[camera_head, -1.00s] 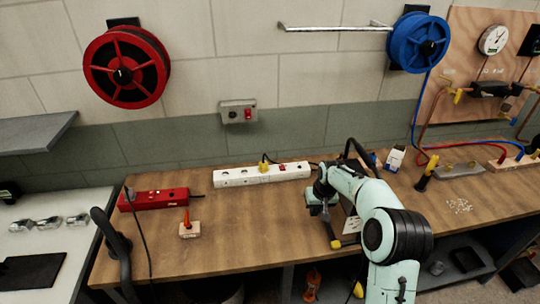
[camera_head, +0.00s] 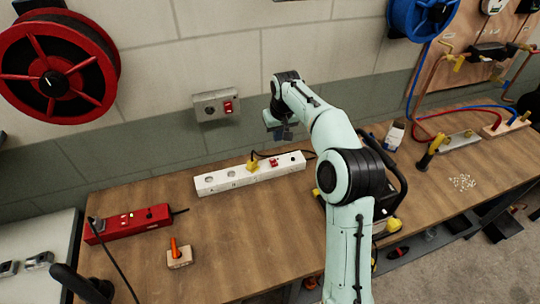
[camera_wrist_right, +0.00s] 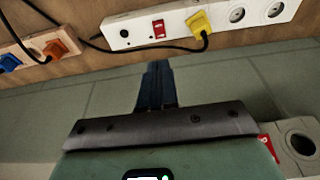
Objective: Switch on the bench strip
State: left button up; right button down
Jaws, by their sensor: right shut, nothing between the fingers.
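The bench strip is a long white power strip (camera_head: 215,186) lying along the back of the bench. It has a yellow plug (camera_head: 253,166) and a red switch (camera_head: 273,162) near its right end. In the right wrist view the strip (camera_wrist_right: 135,28) crosses the top, with its red switch (camera_wrist_right: 158,28) beside the yellow plug (camera_wrist_right: 200,24). My right gripper (camera_head: 284,136) is above and behind the strip's right end, near the wall. Its fingers (camera_wrist_right: 155,70) are together, empty and apart from the strip. The switch's position cannot be told.
A wall box (camera_head: 217,105) with a red switch is left of my right gripper. The front middle of the bench is clear.

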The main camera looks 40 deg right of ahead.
send_near(274, 164)
jog(key=x, duration=0.5)
jog(key=shift+w+d+f+b, duration=0.2)
jog(key=shift+f+b, duration=0.15)
jog(key=shift+s+f, duration=0.15)
jog(key=shift+f, duration=0.2)
pick_arm(q)
jog(key=shift+s+f, duration=0.55)
jog(key=shift+s, duration=0.15)
pick_arm(e)
jog(key=shift+f, duration=0.1)
